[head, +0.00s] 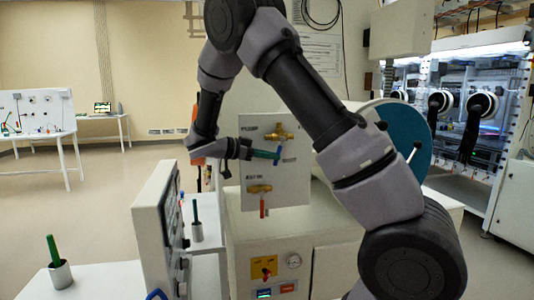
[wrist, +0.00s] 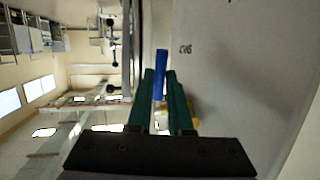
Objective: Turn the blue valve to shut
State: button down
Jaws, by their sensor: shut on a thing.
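The blue valve is a brass body (head: 280,135) at the top of a white panel, with a blue lever (head: 279,153) hanging down and slightly tilted. My gripper (head: 274,156) reaches in from the left, its green fingers at the lever. In the wrist view the blue lever (wrist: 160,72) stands between the two green fingers of my gripper (wrist: 160,86), which are shut on it. The fingers hide part of the lever. The panel (wrist: 235,70) fills the right of the wrist view.
A second brass valve with a red lever (head: 262,207) hanging down sits lower on the panel (head: 290,180). A white box (head: 160,230) stands in front at left, near a cup with a green stick (head: 60,272). A blue round drum end (head: 405,140) is at right, partly behind my arm.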

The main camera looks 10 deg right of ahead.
jog(key=shift+d+f+h, duration=0.25)
jog(key=shift+d+h, duration=0.15)
jog(key=shift+h, duration=0.35)
jog(key=shift+d+f+h, duration=0.25)
jog(key=shift+d+h, duration=0.1)
jog(key=shift+h, duration=0.4)
jog(key=c, duration=0.8)
grip_release()
jog(key=shift+c, duration=0.2)
